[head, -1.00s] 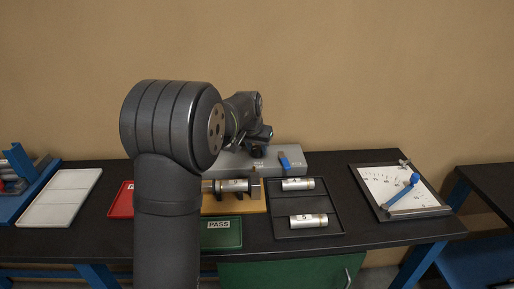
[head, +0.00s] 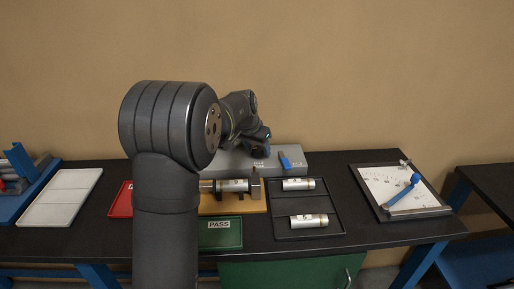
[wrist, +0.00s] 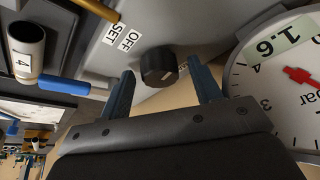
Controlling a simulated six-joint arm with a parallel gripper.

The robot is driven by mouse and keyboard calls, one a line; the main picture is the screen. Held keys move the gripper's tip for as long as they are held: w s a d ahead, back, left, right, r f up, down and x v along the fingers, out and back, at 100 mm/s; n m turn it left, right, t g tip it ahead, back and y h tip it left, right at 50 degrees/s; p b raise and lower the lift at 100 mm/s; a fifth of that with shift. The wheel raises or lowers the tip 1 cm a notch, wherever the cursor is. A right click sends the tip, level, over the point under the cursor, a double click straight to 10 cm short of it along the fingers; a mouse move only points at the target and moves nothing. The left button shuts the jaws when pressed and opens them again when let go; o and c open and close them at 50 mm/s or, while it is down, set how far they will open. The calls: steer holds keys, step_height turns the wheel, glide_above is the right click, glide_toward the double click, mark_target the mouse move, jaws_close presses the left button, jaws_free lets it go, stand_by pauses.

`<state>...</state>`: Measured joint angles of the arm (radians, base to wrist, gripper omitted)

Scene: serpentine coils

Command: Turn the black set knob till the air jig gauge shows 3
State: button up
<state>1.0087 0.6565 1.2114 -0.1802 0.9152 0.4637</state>
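The black set knob (wrist: 158,66) shows in the wrist view on the grey air jig face, beside a label reading OFF and SET. My gripper (wrist: 162,70) is open, with one blue finger on each side of the knob and gaps showing between. The gauge (wrist: 245,80) is at the right of the wrist view, partly cut off, with a red needle and a display reading 1.6.
A blue lever (head: 285,161) is on the jig's right. A cylinder lies on an orange-yellow base (head: 230,208) in front. A black tray (head: 336,226) holds two numbered cylinders.

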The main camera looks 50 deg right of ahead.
steer(key=v, duration=1.7)
steer(key=shift+r, duration=0.25)
